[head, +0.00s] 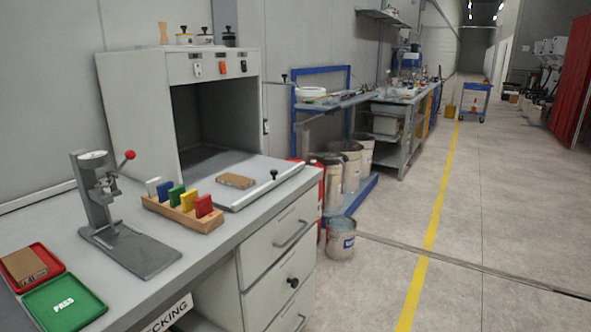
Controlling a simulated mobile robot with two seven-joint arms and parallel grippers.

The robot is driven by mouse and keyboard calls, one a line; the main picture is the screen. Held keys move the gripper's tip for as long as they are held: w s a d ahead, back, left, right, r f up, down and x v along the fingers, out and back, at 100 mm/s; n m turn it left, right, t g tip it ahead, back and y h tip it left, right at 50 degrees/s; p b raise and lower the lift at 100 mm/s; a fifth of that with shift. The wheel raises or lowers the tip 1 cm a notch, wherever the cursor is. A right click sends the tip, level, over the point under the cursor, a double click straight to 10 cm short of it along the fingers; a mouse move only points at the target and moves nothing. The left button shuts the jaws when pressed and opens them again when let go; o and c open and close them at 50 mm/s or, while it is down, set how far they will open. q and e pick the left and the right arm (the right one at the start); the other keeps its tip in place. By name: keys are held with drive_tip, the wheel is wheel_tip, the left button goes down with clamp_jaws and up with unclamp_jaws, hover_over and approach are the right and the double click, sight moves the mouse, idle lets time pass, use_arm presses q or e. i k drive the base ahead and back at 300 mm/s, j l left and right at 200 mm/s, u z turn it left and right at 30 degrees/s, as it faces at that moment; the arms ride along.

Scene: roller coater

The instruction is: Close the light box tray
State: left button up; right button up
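The light box (217,98) is a grey cabinet with a dark open front, standing on the bench at the left of the head view. Its flat tray (270,170) is pulled out in front of the opening. The tray's front edge has a small black knob (274,175). A small brown block (235,181) lies on the tray. Neither of my grippers shows in the head view.
On the bench stand a wooden rack with coloured cards (183,210), a press with a red knob (112,215), a green tray (64,303) and a red tray (42,254). Drawers (285,238) face the aisle.

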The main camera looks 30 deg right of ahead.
sight(268, 172)
drive_tip(key=z, duration=0.7)
